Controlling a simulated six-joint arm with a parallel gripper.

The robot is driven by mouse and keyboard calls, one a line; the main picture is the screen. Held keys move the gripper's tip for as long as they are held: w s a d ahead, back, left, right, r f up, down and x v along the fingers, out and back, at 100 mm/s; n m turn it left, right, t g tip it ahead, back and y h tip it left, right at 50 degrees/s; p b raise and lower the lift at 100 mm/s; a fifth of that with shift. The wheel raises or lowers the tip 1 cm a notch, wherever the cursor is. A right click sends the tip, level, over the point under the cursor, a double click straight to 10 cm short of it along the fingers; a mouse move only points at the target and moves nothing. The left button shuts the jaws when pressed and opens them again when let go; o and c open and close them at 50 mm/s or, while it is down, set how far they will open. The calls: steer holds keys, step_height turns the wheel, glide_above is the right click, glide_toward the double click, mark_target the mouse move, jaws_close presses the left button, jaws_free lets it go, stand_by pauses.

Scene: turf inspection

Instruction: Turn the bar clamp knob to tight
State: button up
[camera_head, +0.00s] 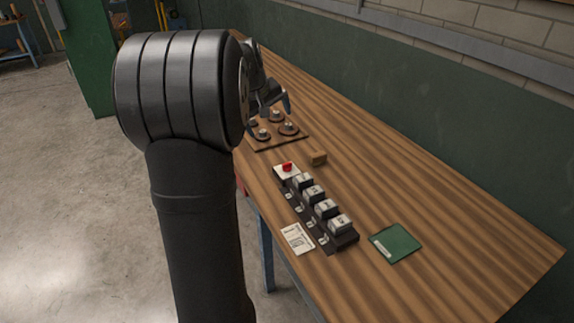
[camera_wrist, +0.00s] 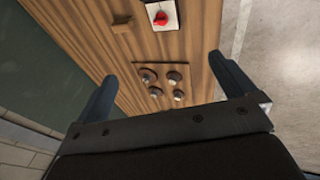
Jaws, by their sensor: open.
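A red knob (camera_head: 287,166) sits on a white square plate (camera_head: 279,174) on the wooden bench, at the far end of a row of white blocks. It also shows at the top of the wrist view as a red knob (camera_wrist: 161,18) with a small pale mark. No label on it can be read, so I cannot tell its setting. My gripper (camera_head: 269,104) is open and empty, above the bench near a brown board and apart from the red knob. In the wrist view, the two fingers of my gripper (camera_wrist: 164,75) are spread wide with nothing between them.
The brown board (camera_head: 273,146) carries several dark round pieces (camera_head: 289,129). A small wooden block (camera_head: 318,158) lies near the plate. A black rack (camera_head: 345,238) holds several white blocks, with a white card (camera_head: 297,239) and green booklet (camera_head: 395,243) nearby. The bench's right side is clear.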

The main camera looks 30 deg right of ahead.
steer(key=shift+s+a+r, duration=0.15)
steer(key=shift+a+r, duration=0.1)
steer(key=shift+r, duration=0.35)
